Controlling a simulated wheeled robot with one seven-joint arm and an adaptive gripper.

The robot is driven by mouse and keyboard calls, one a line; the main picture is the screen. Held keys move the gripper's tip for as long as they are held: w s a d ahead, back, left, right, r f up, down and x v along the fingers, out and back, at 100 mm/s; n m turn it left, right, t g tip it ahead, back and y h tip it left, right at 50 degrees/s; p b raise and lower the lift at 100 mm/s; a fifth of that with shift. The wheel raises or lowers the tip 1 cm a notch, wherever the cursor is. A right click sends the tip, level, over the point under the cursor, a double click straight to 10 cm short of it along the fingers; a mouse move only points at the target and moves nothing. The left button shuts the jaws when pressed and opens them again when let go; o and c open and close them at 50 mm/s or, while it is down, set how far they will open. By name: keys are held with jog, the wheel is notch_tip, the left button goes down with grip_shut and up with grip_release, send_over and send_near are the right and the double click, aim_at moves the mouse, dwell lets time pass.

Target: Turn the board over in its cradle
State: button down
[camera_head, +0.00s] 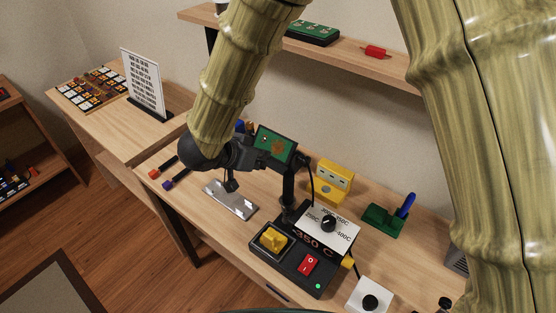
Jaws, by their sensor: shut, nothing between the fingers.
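The green board (275,146) with an orange-brown patch shows tilted in the head view, near the middle of the workbench. It sits at the top of a dark stand, the cradle (289,185), behind the black station. My gripper (232,184) hangs at the end of my bamboo-textured arm, to the left of the board and lower. It is shut and empty, above a grey metal plate (234,201). Part of the board's left side is close behind my gripper's dark body, and I cannot tell whether they touch.
A yellow block (331,183), a green holder (384,220) and a white knob box (369,297) are to the right. A shelf (345,56) runs above.

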jog(key=n, duration=0.4)
jog(key=n+t+p, duration=0.1)
jog(key=n+p, duration=0.4)
jog(key=n, duration=0.8)
send_near(283, 162)
jog(key=shift+h, duration=0.3)
jog(key=x, duration=0.7)
jog(key=shift+a+f, duration=0.2)
jog(key=shift+d, duration=0.1)
